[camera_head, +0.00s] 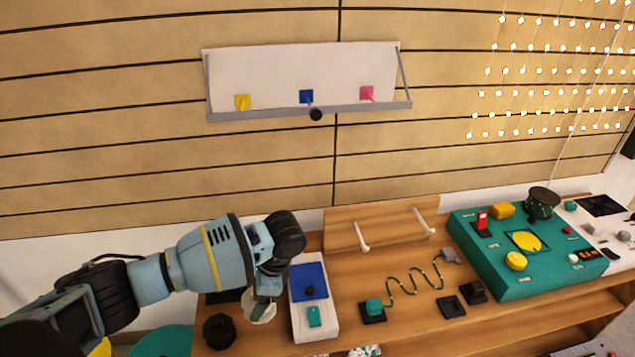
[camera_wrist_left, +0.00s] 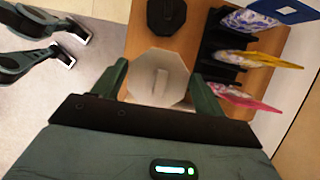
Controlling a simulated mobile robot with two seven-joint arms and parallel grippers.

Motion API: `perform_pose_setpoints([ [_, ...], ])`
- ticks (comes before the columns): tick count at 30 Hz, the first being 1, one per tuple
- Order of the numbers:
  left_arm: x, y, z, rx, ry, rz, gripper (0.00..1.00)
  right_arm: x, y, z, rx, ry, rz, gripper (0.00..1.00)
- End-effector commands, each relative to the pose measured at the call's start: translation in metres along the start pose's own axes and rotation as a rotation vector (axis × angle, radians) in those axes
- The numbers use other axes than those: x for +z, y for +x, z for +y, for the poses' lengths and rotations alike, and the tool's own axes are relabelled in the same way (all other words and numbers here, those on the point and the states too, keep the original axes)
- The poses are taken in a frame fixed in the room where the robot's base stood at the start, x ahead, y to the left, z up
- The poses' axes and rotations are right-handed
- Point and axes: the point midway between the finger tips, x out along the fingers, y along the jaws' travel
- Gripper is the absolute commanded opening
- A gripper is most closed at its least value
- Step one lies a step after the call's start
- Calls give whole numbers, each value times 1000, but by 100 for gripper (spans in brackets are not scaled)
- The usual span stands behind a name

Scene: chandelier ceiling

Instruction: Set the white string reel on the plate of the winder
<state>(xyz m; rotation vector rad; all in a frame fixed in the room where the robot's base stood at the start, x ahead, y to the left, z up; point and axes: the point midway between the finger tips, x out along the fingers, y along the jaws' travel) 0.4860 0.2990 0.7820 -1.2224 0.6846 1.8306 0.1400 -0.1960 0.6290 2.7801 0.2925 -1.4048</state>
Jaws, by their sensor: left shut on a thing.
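My left gripper (camera_wrist_left: 156,84) is shut on the white string reel (camera_wrist_left: 158,78), a pale octagonal piece with a raised bar across its middle, between the two dark green fingers. In the head view the reel (camera_head: 262,313) shows as a small white piece under my left gripper (camera_head: 264,296), partly hidden, just left of a white panel. A teal box (camera_head: 500,276) at the right carries a yellow disc (camera_head: 526,241). I cannot tell for sure which part is the winder's plate. My right gripper is not in view.
A black octagonal piece (camera_head: 219,330) lies left of the reel. The white panel (camera_head: 313,327) has a blue area and teal button. A wavy cord (camera_head: 412,282) and black blocks (camera_head: 452,306) lie mid-bench. A rack with colourful packets (camera_wrist_left: 248,57) stands beside the reel. A shelf (camera_head: 305,82) hangs behind.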

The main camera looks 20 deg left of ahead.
Motion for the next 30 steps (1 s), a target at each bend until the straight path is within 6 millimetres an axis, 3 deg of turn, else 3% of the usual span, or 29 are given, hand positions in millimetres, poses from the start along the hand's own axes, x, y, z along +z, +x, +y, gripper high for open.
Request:
perform_pose_setpoints([
  [5, 0, -4, 1, 4, -13, 1, 49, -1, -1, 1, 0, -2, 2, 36],
  [8, 1, -17, 5, 19, -58, 3, 49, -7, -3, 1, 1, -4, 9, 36],
  [20, 18, -108, 55, 184, -463, 8, 49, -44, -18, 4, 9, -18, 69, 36],
  [30, 49, -178, 109, 326, -799, 10, 49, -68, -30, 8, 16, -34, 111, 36],
])
